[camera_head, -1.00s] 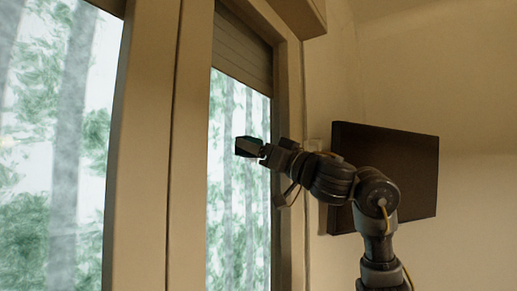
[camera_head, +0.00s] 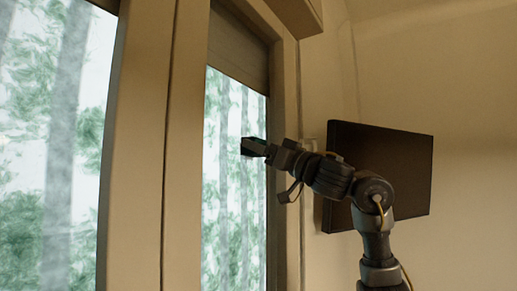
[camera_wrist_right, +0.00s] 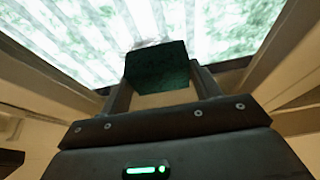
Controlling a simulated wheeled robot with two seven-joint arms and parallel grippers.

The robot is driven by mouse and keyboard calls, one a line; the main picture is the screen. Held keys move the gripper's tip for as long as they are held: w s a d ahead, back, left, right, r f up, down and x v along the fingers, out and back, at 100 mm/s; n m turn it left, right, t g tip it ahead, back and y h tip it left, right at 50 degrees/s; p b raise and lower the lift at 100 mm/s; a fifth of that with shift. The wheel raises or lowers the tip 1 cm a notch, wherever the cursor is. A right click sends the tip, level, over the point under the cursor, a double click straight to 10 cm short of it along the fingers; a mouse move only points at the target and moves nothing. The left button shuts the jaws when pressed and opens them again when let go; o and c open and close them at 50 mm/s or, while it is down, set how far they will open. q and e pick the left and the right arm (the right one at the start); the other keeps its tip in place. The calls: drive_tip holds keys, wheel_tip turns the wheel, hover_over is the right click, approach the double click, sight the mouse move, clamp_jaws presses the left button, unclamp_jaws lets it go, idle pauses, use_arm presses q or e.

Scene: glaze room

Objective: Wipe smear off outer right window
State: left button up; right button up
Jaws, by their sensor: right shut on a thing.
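The outer right window (camera_head: 232,180) is a tall, narrow pane in a beige frame, with blurred trees behind it. My right gripper (camera_head: 262,149) is in front of this pane, shut on a dark green block-like wiper (camera_head: 248,146). In the right wrist view the wiper (camera_wrist_right: 157,64) sits between the two fingers, its far end toward the bright glass (camera_wrist_right: 80,35). I cannot tell whether it touches the glass. A faint greyish patch, perhaps the smear (camera_wrist_right: 150,43), shows just beyond the wiper's top edge. My left gripper is out of view.
A wide beige post (camera_head: 165,150) separates this pane from a larger window (camera_head: 50,150) at left. A slatted shutter (camera_head: 238,50) covers the pane's top. A dark panel (camera_head: 405,180) is on the wall behind my right arm.

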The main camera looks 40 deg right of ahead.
drive_tip(key=w+d, duration=0.2)
drive_tip(key=d, duration=0.4)
drive_tip(key=shift+d, duration=0.15)
idle(0.4)
drive_tip(key=shift+a, duration=0.2)
drive_tip(key=shift+s+a+b, duration=0.2)
drive_tip(key=shift+a, duration=0.5)
drive_tip(key=shift+s+a+b, duration=0.15)
drive_tip(key=shift+s+a, duration=0.05)
drive_tip(key=shift+a, duration=0.45)
drive_tip(key=shift+s+a, duration=0.1)
drive_tip(key=shift+a, duration=0.25)
